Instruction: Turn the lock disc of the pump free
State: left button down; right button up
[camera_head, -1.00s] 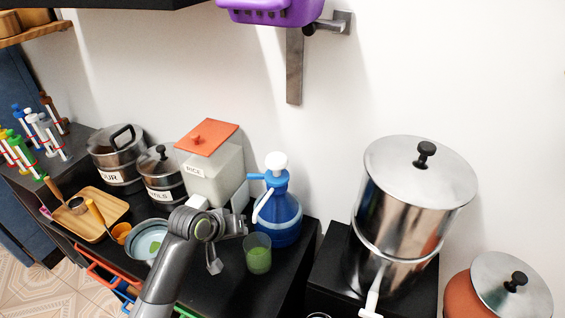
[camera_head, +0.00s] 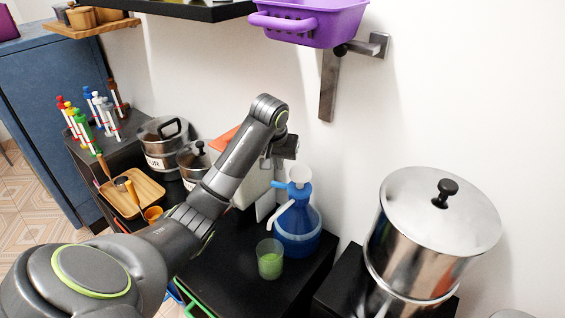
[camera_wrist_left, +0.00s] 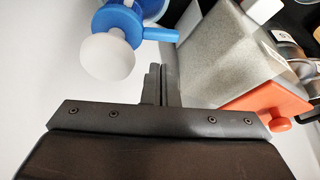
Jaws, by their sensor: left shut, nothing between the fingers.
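The pump has a white knob (camera_head: 300,174) on a blue head, with a blue spout pointing left in the head view. It tops a blue bottle (camera_head: 297,226). In the left wrist view the white knob (camera_wrist_left: 107,57) is at upper left, with a blue disc (camera_wrist_left: 119,20) at its base; I take this for the lock disc. My left gripper (camera_head: 266,163) is shut and empty, above and slightly left of the pump. In the left wrist view its fingers (camera_wrist_left: 160,84) are together, apart from the knob. My right gripper is not in view.
The rice bin with its orange lid (camera_head: 225,138) is partly behind my left arm. A glass of green liquid (camera_head: 270,260) stands in front of the pump. A purple basket (camera_head: 315,22) hangs above. A steel pot (camera_head: 430,235) stands at right.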

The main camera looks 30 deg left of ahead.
aim_at(291, 187)
pick_arm(q)
jog(key=x, duration=0.7)
jog(key=shift+p, duration=0.35)
jog(key=shift+d, duration=0.1)
jog(key=shift+s+p, duration=0.1)
jog(key=shift+p, duration=0.55)
